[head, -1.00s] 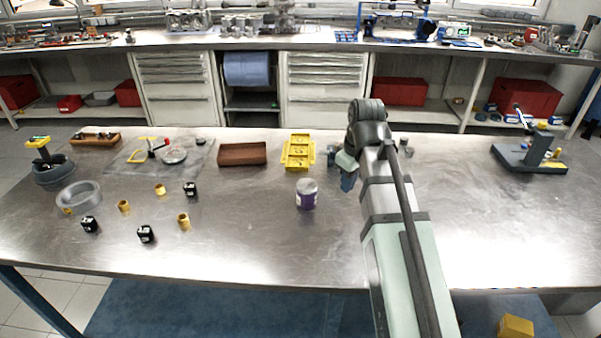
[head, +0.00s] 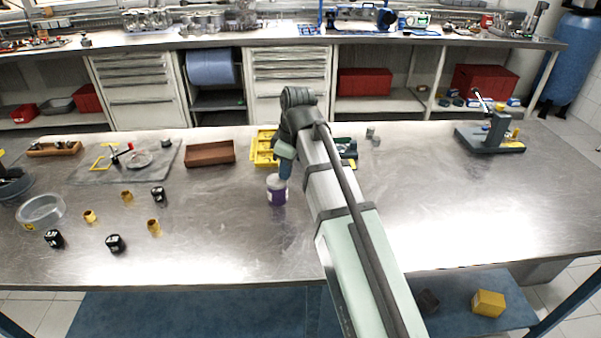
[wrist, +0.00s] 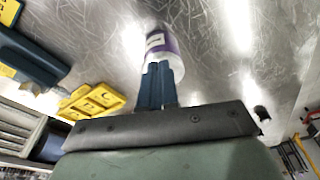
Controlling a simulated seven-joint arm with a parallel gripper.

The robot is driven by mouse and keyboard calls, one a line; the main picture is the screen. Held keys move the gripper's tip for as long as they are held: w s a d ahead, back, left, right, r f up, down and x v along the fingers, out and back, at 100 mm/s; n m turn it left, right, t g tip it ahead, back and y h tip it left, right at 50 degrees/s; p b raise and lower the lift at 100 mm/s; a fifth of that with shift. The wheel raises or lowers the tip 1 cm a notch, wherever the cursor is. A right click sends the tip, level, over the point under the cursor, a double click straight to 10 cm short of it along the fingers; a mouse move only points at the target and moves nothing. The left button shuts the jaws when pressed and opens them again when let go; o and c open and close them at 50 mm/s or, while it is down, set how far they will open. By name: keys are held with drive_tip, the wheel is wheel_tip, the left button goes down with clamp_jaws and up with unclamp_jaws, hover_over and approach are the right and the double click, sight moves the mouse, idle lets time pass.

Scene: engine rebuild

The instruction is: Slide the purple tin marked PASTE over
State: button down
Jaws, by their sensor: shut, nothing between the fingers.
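The purple tin (head: 277,192) with a pale top stands upright on the metal bench, near the middle of the head view. It also shows in the wrist view (wrist: 163,42), just beyond my fingertips, with its marking only partly visible. My gripper (head: 285,172) is shut and empty. Its blue fingers (wrist: 158,85) are together and their tips overlap the tin's near side in the wrist view. They are at or very close to the tin; I cannot tell if they touch it.
A yellow tray (head: 264,150) lies behind the tin, partly hidden by my arm. A brown tray (head: 209,154) sits further left. Several black blocks and brass pieces stand left of the tin. The bench right of my arm is mostly clear up to a grey stand (head: 490,138).

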sight(269, 179)
drive_tip(key=a, duration=0.1)
drive_tip(key=w+a, duration=0.2)
drive_tip(key=a, duration=0.1)
drive_tip(key=shift+a+f, duration=0.1)
drive_tip(key=shift+a, duration=0.15)
drive_tip(key=shift+s+d+f, duration=0.15)
drive_tip(key=shift+s+f, duration=0.05)
drive_tip(key=shift+f, duration=0.5)
drive_tip(key=shift+f, duration=0.1)
